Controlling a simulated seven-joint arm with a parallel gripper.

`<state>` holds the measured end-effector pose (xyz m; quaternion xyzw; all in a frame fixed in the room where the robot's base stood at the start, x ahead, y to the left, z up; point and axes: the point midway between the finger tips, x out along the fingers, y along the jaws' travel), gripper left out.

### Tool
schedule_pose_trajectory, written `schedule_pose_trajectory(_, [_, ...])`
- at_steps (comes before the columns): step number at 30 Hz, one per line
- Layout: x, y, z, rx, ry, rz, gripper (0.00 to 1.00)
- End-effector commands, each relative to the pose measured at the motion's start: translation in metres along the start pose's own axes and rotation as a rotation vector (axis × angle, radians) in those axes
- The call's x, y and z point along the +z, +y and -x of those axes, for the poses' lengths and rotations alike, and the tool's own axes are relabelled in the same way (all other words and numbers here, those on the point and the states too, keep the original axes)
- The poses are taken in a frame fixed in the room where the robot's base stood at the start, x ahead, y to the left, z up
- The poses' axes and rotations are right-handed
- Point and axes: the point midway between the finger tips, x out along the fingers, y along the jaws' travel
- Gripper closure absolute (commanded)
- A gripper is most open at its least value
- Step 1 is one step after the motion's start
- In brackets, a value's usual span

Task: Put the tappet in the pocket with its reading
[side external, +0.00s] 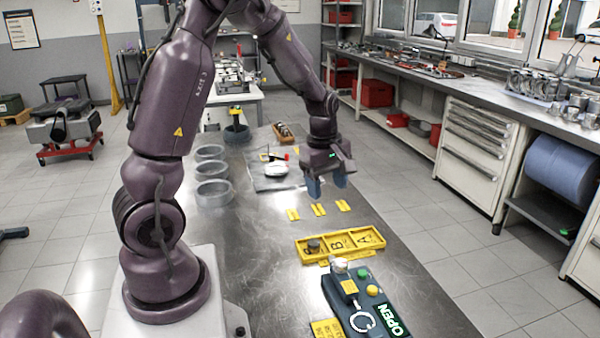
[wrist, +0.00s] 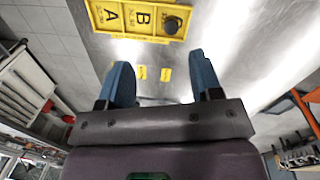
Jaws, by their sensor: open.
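The yellow tray (side external: 352,253) lies on the metal bench with pockets marked A and B and a third one. A dark round tappet (side external: 313,245) sits in that third pocket; it also shows in the wrist view (wrist: 172,25). A pale metal cylinder (side external: 340,265), perhaps another tappet, is at the box's far end. My gripper (side external: 327,188) is open and empty above the bench, beyond the tray; its blue fingers (wrist: 159,68) are apart.
Several small yellow tags (side external: 318,209) lie between my gripper and the tray. Three grey rings (side external: 213,193) stand at the bench's left. A dark mat (side external: 270,175) with a white object (side external: 276,170) is behind. The bench right of the tags is clear.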

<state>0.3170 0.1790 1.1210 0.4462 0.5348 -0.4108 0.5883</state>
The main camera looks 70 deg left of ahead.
Motion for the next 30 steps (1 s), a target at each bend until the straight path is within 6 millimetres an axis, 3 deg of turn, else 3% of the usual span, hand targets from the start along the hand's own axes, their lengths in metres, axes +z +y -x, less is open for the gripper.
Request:
schedule_pose_trajectory(1, [0.021,-0.003,0.025,0.044,-0.01,-0.141,0.41])
schedule_pose_trajectory(6, [0.08,-0.034,0.09,0.161,0.0,-0.669,0.41])
schedule_pose_trajectory(12, [0.126,-0.092,0.141,0.284,0.099,-1.269,0.41])
schedule_pose_trajectory(19, [0.143,-0.141,0.161,0.354,0.245,-1.715,0.41])
schedule_pose_trajectory(24, [0.145,-0.151,0.163,0.363,0.286,-1.814,0.41])
schedule_pose_trajectory(30, [0.145,-0.151,0.163,0.363,0.287,-1.816,0.41])
